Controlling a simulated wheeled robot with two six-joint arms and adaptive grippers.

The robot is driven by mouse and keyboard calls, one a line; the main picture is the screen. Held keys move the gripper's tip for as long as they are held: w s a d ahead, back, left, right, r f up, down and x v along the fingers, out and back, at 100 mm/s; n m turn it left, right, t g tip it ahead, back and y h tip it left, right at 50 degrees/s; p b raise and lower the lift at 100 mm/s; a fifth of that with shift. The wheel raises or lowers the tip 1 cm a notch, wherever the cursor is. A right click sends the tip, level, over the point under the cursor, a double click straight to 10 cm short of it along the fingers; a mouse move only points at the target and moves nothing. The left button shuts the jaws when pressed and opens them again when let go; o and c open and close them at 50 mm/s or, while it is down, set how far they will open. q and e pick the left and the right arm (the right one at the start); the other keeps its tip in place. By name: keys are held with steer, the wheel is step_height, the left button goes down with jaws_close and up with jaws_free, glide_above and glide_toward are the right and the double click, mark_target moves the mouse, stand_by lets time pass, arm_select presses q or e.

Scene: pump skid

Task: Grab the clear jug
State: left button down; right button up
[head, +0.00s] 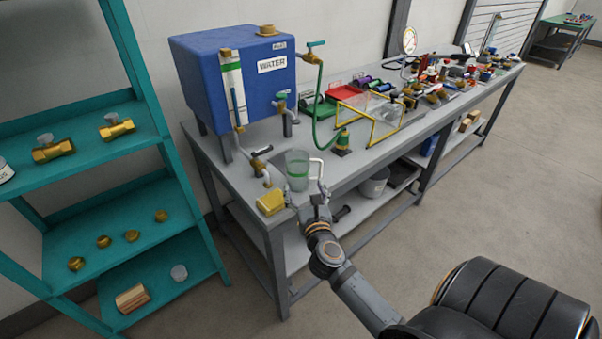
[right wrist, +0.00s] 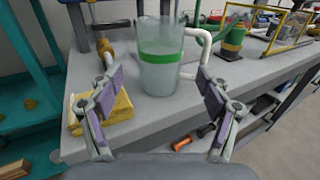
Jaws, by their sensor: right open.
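The clear jug (head: 297,170) stands upright on the grey bench near its front edge. It has a green band and a white handle on its right side. It also shows in the right wrist view (right wrist: 160,69), beyond and between my fingers. My right gripper (head: 307,192) is open and empty, just in front of the jug; its fingers (right wrist: 158,88) point at the jug and appear not to touch it. My left gripper is not in view.
A yellow sponge (head: 271,203) lies left of the jug. A blue water tank (head: 232,75) with taps stands behind. A green and brass fitting (head: 342,141) and a yellow frame (head: 372,128) stand to the right. A teal shelf (head: 90,150) with brass fittings stands at left.

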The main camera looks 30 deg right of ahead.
mark_target(300, 176)
steer(key=x, duration=0.6)
steer(key=f+x, duration=0.1)
steer(key=x, duration=0.2)
steer(key=shift+w+d+p, duration=0.1)
steer(key=shift+w+p, duration=0.1)
steer(key=shift+p, duration=0.1)
steer(key=shift+s+r, duration=0.15)
steer(key=shift+c, duration=0.6)
steer(key=c, duration=0.8)
steer(key=shift+c, duration=0.2)
steer(key=shift+r, duration=0.1)
